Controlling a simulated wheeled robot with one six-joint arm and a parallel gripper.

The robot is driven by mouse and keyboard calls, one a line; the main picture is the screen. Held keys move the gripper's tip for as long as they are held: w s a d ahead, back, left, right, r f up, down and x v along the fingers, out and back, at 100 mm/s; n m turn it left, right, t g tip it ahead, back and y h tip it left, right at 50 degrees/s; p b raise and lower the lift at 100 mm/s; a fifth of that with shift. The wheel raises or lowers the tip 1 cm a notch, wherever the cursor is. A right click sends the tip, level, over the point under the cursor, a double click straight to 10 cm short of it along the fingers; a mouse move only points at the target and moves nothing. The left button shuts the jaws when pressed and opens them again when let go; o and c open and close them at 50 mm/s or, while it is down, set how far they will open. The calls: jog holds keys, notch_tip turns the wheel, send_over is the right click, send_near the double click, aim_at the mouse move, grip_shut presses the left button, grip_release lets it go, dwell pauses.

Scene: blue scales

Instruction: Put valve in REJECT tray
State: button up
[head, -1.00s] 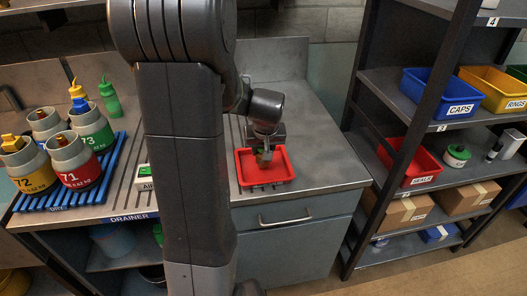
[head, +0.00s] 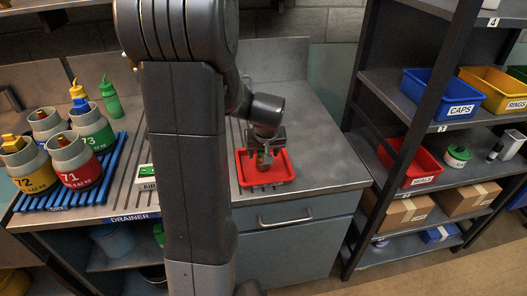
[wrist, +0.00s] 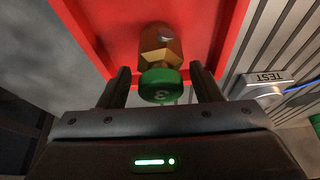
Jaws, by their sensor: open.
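The red tray (head: 288,165) sits on the steel worktop in the head view, and its wall also shows in the wrist view (wrist: 228,30). No label on it is readable. The valve, with a brass body and a green numbered cap (wrist: 160,84), is over the tray floor between my fingers. My gripper (wrist: 160,78) is open, with one finger on each side of the green cap and gaps showing. In the head view, my gripper (head: 265,150) points down into the tray and mostly hides the valve. I cannot tell for sure whether the valve touches the tray floor.
Several numbered cylinders with valves stand on a blue rack (head: 112,160) at left. A TEST fixture (wrist: 262,88) lies beside the tray in the wrist view. A shelf unit with a red bin (head: 412,165) and a blue CAPS bin (head: 440,95) stands at right.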

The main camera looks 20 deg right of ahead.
jog(key=v, duration=1.2)
jog(key=x, duration=1.2)
jog(key=shift+f, duration=0.1)
jog(key=shift+r, duration=1.4)
